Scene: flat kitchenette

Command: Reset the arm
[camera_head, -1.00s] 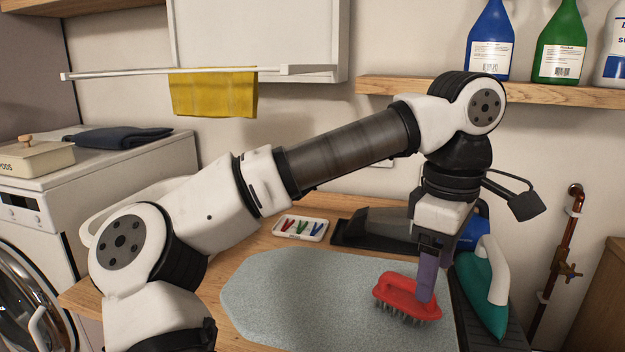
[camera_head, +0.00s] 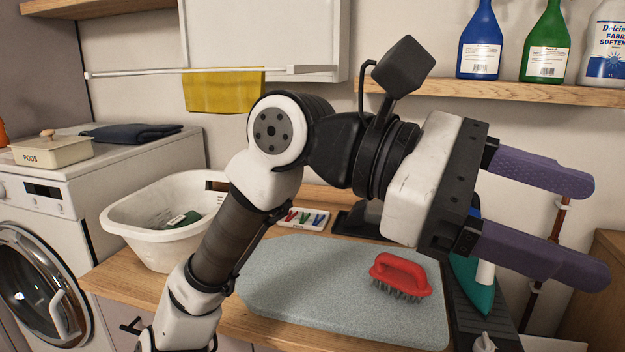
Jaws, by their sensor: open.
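My gripper (camera_head: 592,222) is raised at the right of the view, its two purple fingers spread wide apart and pointing right, with nothing between them. My arm is folded, rising from the bottom left and bending over the counter. A red brush (camera_head: 399,272) with dark bristles facing down rests on the grey mat (camera_head: 300,290), below my gripper and apart from it.
A white basket (camera_head: 140,222) stands on the counter (camera_head: 112,274) at the left. A tray of pegs (camera_head: 304,220) lies behind the mat. A teal iron (camera_head: 472,288) is partly hidden behind my gripper. Bottles (camera_head: 545,48) stand on the shelf (camera_head: 450,92).

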